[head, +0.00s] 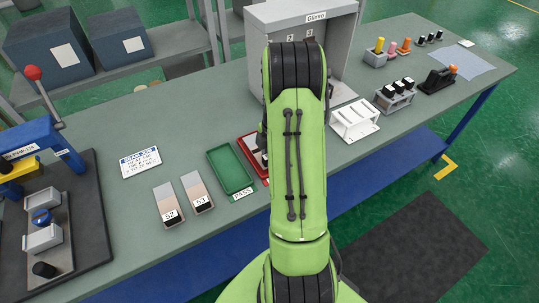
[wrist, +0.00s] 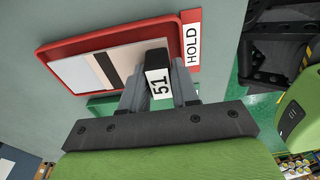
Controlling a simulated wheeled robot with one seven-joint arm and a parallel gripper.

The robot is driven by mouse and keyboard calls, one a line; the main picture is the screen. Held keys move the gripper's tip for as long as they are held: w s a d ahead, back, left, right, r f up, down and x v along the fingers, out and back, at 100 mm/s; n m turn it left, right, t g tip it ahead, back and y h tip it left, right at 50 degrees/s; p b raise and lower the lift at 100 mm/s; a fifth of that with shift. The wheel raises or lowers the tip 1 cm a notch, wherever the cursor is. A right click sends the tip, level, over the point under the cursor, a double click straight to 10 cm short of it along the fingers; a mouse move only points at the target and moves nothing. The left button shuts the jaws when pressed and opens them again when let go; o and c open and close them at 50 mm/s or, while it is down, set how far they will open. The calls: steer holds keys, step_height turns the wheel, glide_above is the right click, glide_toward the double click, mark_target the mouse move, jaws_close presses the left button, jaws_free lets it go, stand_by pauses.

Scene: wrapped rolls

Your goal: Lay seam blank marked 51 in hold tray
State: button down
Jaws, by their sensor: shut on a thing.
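The seam blank marked 51 (wrist: 157,84) shows in the wrist view with its black end and white label between my gripper's fingers. My gripper (wrist: 160,90) is shut on it. The blank's pale, dark-striped body (wrist: 90,70) stretches over the red hold tray (wrist: 65,43), within its rim as seen from here. I cannot tell whether it touches the tray floor. The tray's HOLD label (wrist: 193,38) is at its edge. In the head view, my arm hides most of the red tray (head: 244,140) and my gripper.
Left of the red tray lies a green PASS tray (head: 231,169), empty. Two more blanks (head: 168,204) (head: 197,191) lie left of it, beside a printed card (head: 140,162). A grey cabinet (head: 345,60) stands behind my arm; a white rack (head: 355,120) is to the right.

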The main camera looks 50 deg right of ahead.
steer(key=shift+f+b, duration=0.65)
steer(key=shift+f, duration=0.25)
steer(key=c, duration=0.8)
jaws_free()
steer(key=shift+s, duration=0.1)
steer(key=r+p, duration=0.1)
steer(key=r, duration=0.4)
steer(key=d+r, duration=0.1)
steer(key=r, duration=0.4)
steer(key=d+r+p, duration=0.1)
steer(key=r, duration=0.4)
steer(key=shift+r+p, duration=0.35)
steer(key=shift+r, duration=0.05)
